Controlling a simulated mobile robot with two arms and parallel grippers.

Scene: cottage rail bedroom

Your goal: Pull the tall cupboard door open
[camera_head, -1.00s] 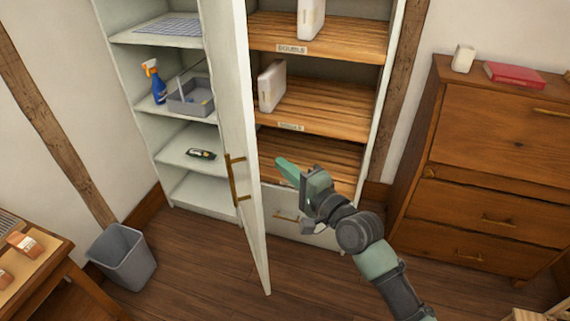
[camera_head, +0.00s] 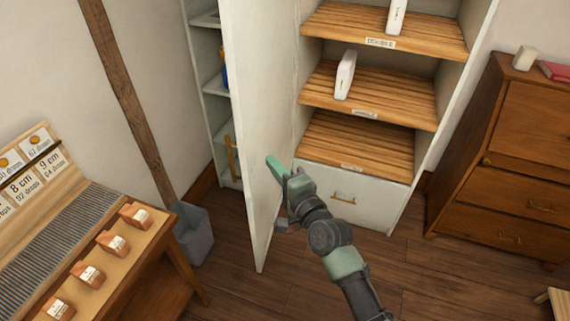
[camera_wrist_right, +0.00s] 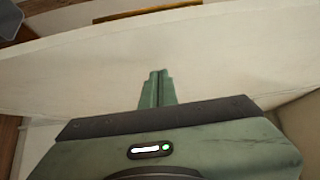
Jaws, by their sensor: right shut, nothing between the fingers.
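The tall white cupboard door (camera_head: 262,100) stands swung open, jutting out from the cupboard (camera_head: 455,100); its inner face shows. Its brass handle (camera_head: 231,158) is on the far face, seen past the door's left edge. My right gripper (camera_head: 271,161) is shut and empty, on the inner side of the door with its fingertips against or very close to that face. In the right wrist view the shut fingers (camera_wrist_right: 157,77) point at the white door (camera_wrist_right: 70,75), and the brass handle (camera_wrist_right: 147,14) shows beyond its edge. My left gripper is not in view.
Wooden shelves (camera_head: 325,80) with white objects stand in the open right part, above a drawer (camera_head: 345,198). A grey bin (camera_head: 194,235) and a table with small orange packets (camera_head: 116,243) are at left. A brown dresser (camera_head: 535,150) is at right. The floor before the cupboard is clear.

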